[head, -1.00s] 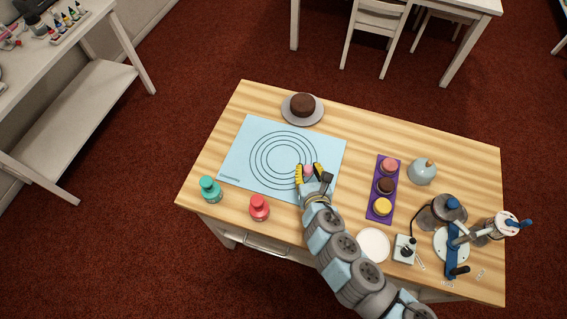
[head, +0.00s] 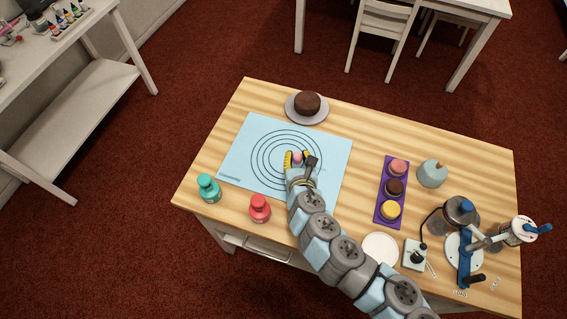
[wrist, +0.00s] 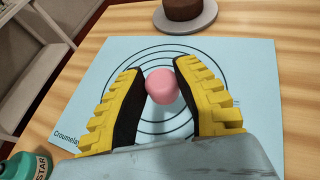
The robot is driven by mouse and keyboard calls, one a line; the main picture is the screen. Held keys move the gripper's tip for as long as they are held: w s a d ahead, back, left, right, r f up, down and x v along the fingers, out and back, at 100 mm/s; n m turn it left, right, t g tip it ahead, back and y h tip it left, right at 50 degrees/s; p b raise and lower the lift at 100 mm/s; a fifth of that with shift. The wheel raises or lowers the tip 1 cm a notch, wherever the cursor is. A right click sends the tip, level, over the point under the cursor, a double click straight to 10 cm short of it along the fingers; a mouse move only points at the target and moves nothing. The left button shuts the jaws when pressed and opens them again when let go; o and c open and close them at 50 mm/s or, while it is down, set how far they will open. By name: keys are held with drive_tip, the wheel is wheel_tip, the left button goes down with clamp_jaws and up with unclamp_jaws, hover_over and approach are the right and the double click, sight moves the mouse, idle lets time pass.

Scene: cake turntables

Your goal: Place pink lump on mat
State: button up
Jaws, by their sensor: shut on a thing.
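The pink lump (wrist: 163,86) is a small rounded piece held between the two yellow-and-black fingers of my gripper (wrist: 161,80) in the wrist view. In the head view the pink lump (head: 297,157) shows between the fingertips of my gripper (head: 298,158). The light blue mat (head: 333,149) with printed dark circles lies flat on the table. My gripper is over the mat, near its ring pattern. The mat (wrist: 105,69) also shows behind the fingers in the wrist view. I cannot tell whether the lump touches the mat.
A chocolate cake (head: 307,102) sits on a grey plate behind the mat. A teal bottle (head: 208,187) and a red bottle (head: 260,208) stand in front. A purple tray (head: 380,214) with small cakes, a white plate (head: 380,249) and a turntable device (head: 464,249) are at right.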

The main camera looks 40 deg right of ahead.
drive_tip(key=b, duration=0.3)
hover_over(283, 162)
drive_tip(key=s+a, duration=0.1)
drive_tip(key=shift+f, duration=3.25)
drive_tip(key=shift+f+b, duration=0.7)
drive_tip(key=shift+f, duration=0.75)
drive_tip(key=shift+f, duration=0.2)
drive_tip(key=o, duration=0.9)
drive_tip(key=shift+s+r, duration=0.1)
drive_tip(key=shift+r, duration=0.15)
drive_tip(key=shift+s+a+r, duration=0.1)
drive_tip(key=shift+s, duration=0.05)
drive_tip(key=p+v, duration=0.2)
drive_tip(key=v, duration=0.8)
drive_tip(key=shift+v, duration=0.8)
